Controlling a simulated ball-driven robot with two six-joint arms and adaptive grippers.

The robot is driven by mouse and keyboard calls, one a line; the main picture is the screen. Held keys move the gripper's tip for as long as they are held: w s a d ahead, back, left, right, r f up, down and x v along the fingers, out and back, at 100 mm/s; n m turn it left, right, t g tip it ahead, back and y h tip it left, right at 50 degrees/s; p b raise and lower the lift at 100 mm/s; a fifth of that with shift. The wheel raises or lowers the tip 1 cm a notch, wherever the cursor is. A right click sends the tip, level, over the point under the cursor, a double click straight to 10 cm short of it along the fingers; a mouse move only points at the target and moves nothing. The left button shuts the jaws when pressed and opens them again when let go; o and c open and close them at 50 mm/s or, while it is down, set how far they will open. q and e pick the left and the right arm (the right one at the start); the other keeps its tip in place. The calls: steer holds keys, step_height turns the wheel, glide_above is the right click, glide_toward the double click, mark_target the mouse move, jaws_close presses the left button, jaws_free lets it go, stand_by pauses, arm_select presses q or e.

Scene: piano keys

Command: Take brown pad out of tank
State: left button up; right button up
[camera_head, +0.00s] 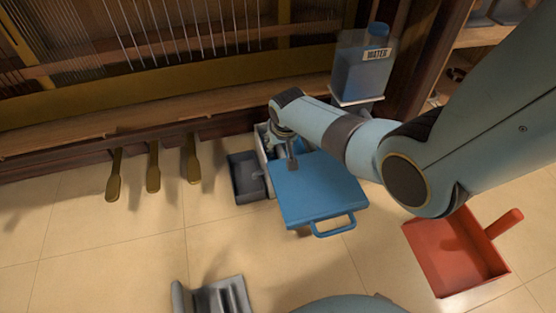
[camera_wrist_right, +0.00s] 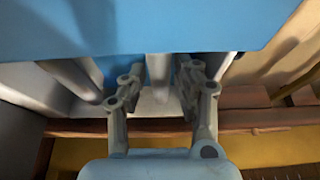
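No brown pad can be made out in either view. A pale grey-white tank (camera_head: 262,140) stands against the piano base, mostly hidden by my right arm and a blue lid-like panel (camera_head: 318,192) with a loop handle. My right gripper (camera_head: 291,163) points down at the tank's opening, behind the panel's back edge. In the right wrist view, my right gripper (camera_wrist_right: 160,80) has its fingers apart, reaching into the tank, with the blue panel (camera_wrist_right: 150,25) close beyond. A pale bar (camera_wrist_right: 159,67) shows between the fingers; I cannot tell whether they touch it. My left gripper is out of view.
A dark grey tray (camera_head: 247,180) sits left of the tank. A bottle labelled WATER (camera_head: 364,68) stands behind on a white stand. A red pan (camera_head: 455,255) lies right, a grey ridged piece (camera_head: 215,298) in front. Brass pedals (camera_head: 153,168) stick out left. Floor between is clear.

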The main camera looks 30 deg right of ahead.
jaws_close()
steer(key=shift+r, duration=0.1)
stand_by(0.3)
